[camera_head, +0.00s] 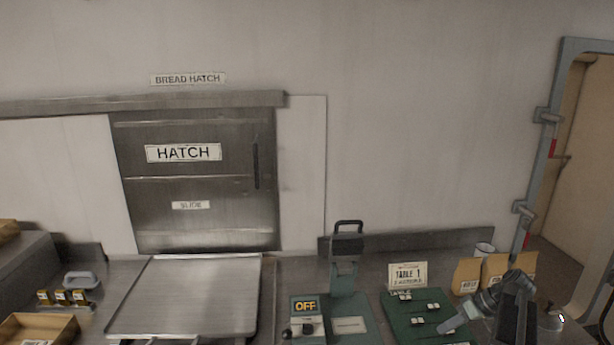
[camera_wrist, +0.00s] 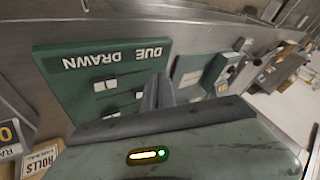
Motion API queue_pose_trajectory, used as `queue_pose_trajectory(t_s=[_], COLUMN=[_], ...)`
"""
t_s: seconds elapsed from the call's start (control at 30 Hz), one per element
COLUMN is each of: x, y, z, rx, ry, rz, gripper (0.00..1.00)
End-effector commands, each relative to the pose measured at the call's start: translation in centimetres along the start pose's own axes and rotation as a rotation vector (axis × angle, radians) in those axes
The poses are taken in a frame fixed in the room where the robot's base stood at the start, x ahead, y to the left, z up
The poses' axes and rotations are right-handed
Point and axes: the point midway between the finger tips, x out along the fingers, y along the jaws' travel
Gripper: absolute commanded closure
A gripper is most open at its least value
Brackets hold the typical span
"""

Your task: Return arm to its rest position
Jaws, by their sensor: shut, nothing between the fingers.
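My gripper (camera_head: 456,321) is at the lower right of the head view, at the right edge of a green board (camera_head: 405,325). In the wrist view my gripper (camera_wrist: 158,92) has its fingers together with nothing between them. My arm is bent and stands to the right of the board, in front of the paper bags. The green board (camera_wrist: 75,85) also shows in the wrist view, with the words DUE and DRAWN and several small pale pieces on it. I cannot tell whether my fingers touch it.
Paper bags (camera_head: 466,277) and a mug (camera_head: 484,248) stand behind my arm. A TABLE 1 sign (camera_head: 407,275) stands behind the board. Left of it are a green press-like device (camera_head: 344,272), an OFF switch box (camera_head: 305,307) and a metal tray (camera_head: 185,295). The hatch (camera_head: 190,215) is shut.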

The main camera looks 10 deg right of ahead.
Motion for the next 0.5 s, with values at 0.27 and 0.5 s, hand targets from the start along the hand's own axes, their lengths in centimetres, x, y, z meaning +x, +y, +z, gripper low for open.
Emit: queue_pose_trajectory(t_s=[0.27, 0.5], x=[11.4, 21.8], y=[-12.2, -26.4], z=[-6.0, -5.7], rx=[-0.213, -0.306], ry=[-0.169, -0.394], rz=[-0.071, -0.009], gripper=[1.0, 1.0])
